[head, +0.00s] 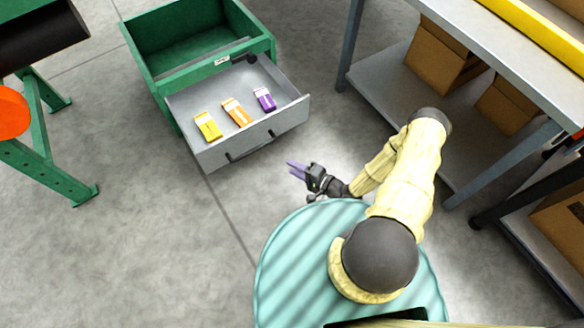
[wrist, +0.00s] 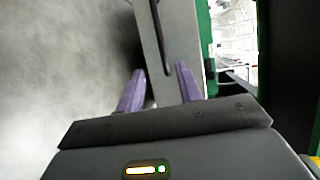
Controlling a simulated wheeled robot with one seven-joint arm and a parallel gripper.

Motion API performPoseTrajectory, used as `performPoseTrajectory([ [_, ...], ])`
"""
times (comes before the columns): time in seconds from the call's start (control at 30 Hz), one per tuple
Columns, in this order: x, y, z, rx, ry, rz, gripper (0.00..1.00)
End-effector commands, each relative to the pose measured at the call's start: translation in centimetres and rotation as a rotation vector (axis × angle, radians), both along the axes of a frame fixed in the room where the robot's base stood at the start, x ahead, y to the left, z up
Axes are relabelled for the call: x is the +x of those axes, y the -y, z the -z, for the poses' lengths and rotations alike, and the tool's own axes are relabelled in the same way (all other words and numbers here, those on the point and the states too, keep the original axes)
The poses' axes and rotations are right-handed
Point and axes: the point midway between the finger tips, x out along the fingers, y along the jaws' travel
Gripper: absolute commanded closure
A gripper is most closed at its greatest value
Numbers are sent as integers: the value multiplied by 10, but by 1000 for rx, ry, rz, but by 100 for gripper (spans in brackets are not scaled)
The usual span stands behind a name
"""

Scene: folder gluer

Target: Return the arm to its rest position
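My gripper (head: 297,170) has purple fingers and is in front of and to the right of an open grey drawer (head: 210,157), above the floor. In the wrist view the two fingers of my gripper (wrist: 160,88) stand apart with nothing held between them. The drawer front (wrist: 178,50) and its dark handle (wrist: 160,35) lie beyond the fingertips. My arm is bent, with its sleeved links over my round teal base in the head view.
The drawer holds a yellow box (head: 208,126), an orange box (head: 237,112) and a purple box (head: 265,99). It extends from a green cabinet (head: 150,75). A grey table (head: 480,60) with cardboard boxes (head: 440,58) on its lower shelf stands right.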

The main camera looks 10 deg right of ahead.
Motion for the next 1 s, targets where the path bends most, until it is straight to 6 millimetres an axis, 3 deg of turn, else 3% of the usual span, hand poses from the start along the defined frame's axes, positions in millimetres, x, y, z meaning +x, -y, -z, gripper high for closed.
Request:
performPoseTrajectory([
  [0.57, 7, 6, -7, -67, 0, -24, 64],
  [0.77, 25, 27, -29, -304, -13, -111, 64],
  [1.0, 46, 59, -73, -629, -34, -219, 64],
])
